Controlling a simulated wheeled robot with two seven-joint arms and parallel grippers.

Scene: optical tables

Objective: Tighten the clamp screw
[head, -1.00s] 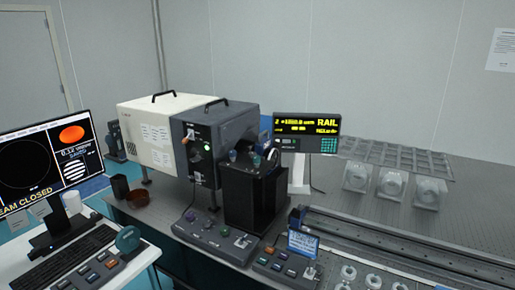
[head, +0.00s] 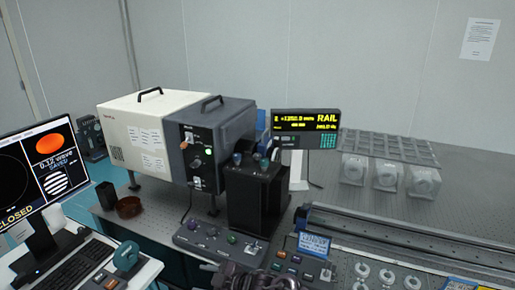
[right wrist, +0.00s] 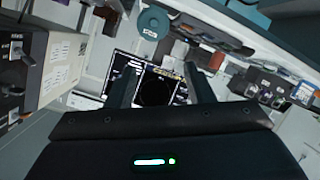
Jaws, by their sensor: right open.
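I cannot single out the clamp screw in either view. A black upright mount (head: 245,200) stands on the optical table, with blue-teal knobs (head: 237,159) and a dark round part on top. In the right wrist view my right gripper (right wrist: 159,64) is open, with nothing between its two dark fingers. Beyond the fingers lies the monitor (right wrist: 156,86). A dark jointed part, probably of my arm, shows at the bottom edge of the head view, below the mount. My left gripper is not in view.
A white and grey instrument box (head: 150,137) stands behind the mount. Control boxes (head: 215,243) sit in front. A long black rail (head: 400,229) runs right, with several ring-shaped parts before it.

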